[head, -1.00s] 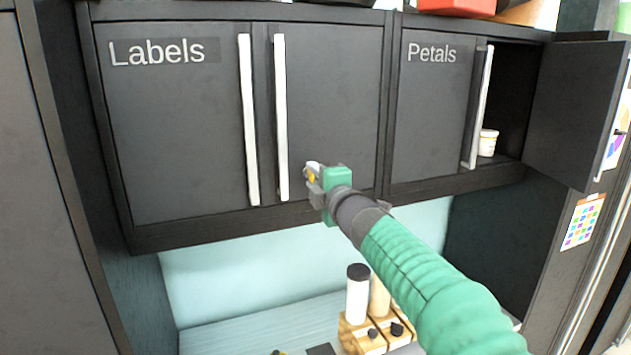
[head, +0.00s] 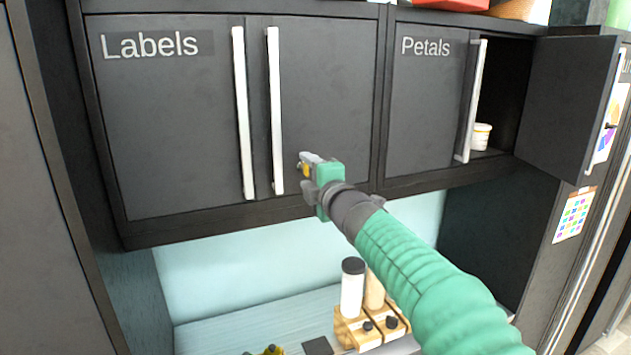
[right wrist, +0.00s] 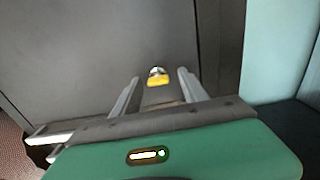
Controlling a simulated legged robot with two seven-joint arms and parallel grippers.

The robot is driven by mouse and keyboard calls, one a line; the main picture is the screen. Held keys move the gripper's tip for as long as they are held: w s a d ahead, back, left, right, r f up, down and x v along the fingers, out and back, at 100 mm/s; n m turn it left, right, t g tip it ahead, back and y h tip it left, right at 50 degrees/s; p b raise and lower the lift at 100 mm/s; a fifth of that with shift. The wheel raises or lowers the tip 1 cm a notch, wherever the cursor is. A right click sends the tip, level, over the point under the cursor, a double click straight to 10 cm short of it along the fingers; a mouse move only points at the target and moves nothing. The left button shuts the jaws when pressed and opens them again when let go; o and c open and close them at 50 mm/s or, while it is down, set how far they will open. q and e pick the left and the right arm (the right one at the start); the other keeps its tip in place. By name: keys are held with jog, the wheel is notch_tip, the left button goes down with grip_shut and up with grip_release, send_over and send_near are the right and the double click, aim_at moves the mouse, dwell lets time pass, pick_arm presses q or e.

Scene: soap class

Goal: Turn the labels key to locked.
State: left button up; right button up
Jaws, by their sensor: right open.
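The Labels cabinet (head: 165,120) is dark, with two closed doors and two long pale handles side by side. A small yellow key (right wrist: 158,80) with a round silver part behind it shows in the right wrist view, against the dark door face. In the head view a bit of yellow (head: 305,170) shows by the gripper's tip, at the lower part of the right Labels door. My right gripper (head: 311,163) is open, with its fingers on either side of the key in the wrist view. I cannot tell whether they touch it. My left gripper is not in view.
The Petals cabinet (head: 425,110) on the right has its right door (head: 570,105) swung open, with a white tub (head: 481,136) inside. Below, a wooden rack (head: 352,328) with bottles stands on the pale counter. The Labels handles (head: 275,110) are just left of my gripper.

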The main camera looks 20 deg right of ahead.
jog(key=s+b, duration=0.2)
jog(key=s, duration=1.4)
jog(key=shift+s+d, duration=0.2)
jog(key=shift+d, duration=0.05)
jog(key=shift+f, duration=0.15)
